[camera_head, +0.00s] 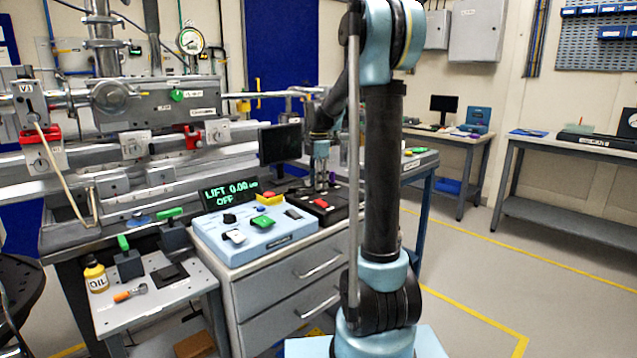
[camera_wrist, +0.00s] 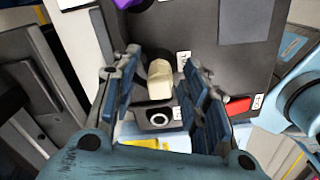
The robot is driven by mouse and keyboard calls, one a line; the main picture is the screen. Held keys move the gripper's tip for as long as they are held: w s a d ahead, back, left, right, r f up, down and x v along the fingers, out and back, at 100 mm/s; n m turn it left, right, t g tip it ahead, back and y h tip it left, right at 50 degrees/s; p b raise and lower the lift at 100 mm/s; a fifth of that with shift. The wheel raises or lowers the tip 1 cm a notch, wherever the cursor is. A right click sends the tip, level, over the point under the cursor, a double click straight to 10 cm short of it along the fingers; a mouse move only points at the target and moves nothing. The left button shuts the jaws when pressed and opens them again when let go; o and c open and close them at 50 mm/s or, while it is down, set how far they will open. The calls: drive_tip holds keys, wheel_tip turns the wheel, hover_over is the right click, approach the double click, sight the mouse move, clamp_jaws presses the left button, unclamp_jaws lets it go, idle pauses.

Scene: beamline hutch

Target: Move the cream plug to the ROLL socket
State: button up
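The cream plug (camera_wrist: 160,80) stands on a dark socket box (camera_wrist: 225,75) in the wrist view. My gripper (camera_wrist: 161,68) is open, with one finger on each side of the plug and a visible gap to both. An empty round socket (camera_wrist: 158,118) with a pale ring lies just below the plug in the picture. The small white labels are too blurred to read, so I cannot tell which socket is ROLL. In the head view my gripper (camera_head: 320,184) points down over the black box (camera_head: 338,213), and the plug is not distinguishable there.
A red plug (camera_wrist: 237,105) sits right of my fingers, and a purple piece (camera_wrist: 128,4) lies at the top. A dark monitor (camera_head: 281,144) stands behind. Floor to the right is open.

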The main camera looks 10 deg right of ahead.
drive_tip(key=shift+r, duration=0.15)
wheel_tip(320, 180, up, 11)
drive_tip(key=s+d+f+m, duration=0.2)
drive_tip(key=s+m, duration=0.3)
drive_tip(key=s, duration=0.5)
drive_tip(key=s+d+f+m+t, duration=0.1)
drive_tip(key=s+f+m, duration=0.6)
drive_tip(key=s+f, duration=0.3)
drive_tip(key=s+d+f+m+t, duration=0.1)
drive_tip(key=s+f+m, duration=0.7)
drive_tip(key=s, duration=1)
wheel_tip(320, 180, down, 3)
drive_tip(key=shift+d+f+m, duration=0.15)
drive_tip(key=shift+d+m, duration=0.15)
drive_tip(key=shift+d, duration=0.5)
drive_tip(key=shift+w+f, duration=0.2)
drive_tip(key=shift+w, duration=0.1)
